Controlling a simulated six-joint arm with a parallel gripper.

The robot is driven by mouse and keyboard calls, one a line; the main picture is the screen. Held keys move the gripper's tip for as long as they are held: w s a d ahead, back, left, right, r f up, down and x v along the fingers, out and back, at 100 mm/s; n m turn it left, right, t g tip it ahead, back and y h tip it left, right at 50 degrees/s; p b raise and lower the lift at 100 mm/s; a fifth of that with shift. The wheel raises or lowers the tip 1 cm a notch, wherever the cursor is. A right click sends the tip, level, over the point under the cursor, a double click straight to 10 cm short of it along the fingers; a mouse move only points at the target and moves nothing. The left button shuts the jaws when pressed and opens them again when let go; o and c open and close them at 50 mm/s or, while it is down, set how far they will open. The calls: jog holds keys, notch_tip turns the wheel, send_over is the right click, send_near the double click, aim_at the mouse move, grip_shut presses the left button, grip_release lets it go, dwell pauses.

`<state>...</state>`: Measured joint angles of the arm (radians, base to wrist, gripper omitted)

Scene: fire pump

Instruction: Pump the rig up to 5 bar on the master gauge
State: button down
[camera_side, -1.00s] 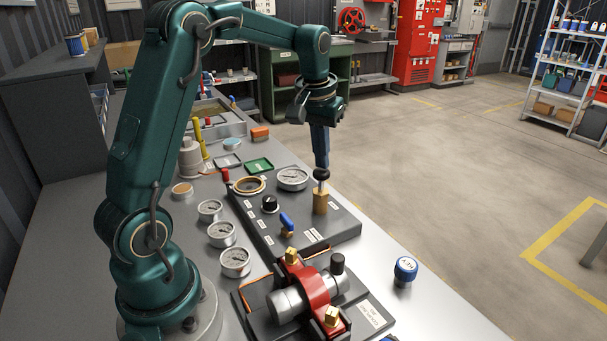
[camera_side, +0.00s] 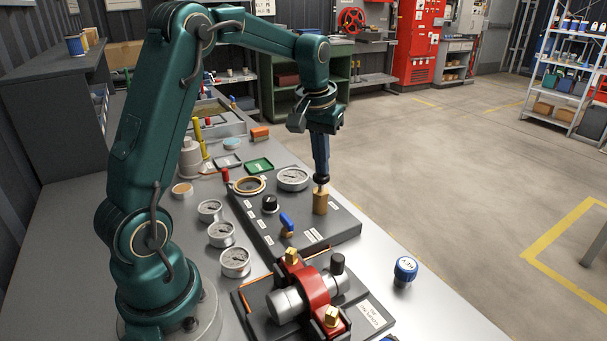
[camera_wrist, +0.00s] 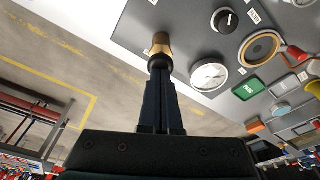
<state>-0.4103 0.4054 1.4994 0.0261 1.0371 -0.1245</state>
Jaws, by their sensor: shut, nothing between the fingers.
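The brass hand pump (camera_side: 320,203) stands upright on the dark rig panel (camera_side: 340,230), with a black knob (camera_side: 321,181) on its rod. My gripper (camera_side: 321,175) is shut and empty, pointing down, its fingertips on top of the knob. In the wrist view my gripper (camera_wrist: 160,72) covers part of the knob; the brass pump (camera_wrist: 160,44) shows beyond it. The large white dial gauge (camera_side: 293,178), which I take as the master gauge, is beside the pump, and it also shows in the wrist view (camera_wrist: 209,77). Its reading is too small to tell.
The panel also holds a black rotary knob (camera_side: 269,203), a blue-handled valve (camera_side: 287,221) and a brass-rimmed ring (camera_side: 249,185). Several loose gauges (camera_side: 222,234) stand left of it. A red clamp fixture (camera_side: 316,284) is in front. A blue-capped part (camera_side: 405,268) stands at right.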

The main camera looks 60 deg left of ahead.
jog(key=shift+f, duration=0.7)
jog(key=shift+r, duration=1.5)
notch_tip(320, 180, up, 7)
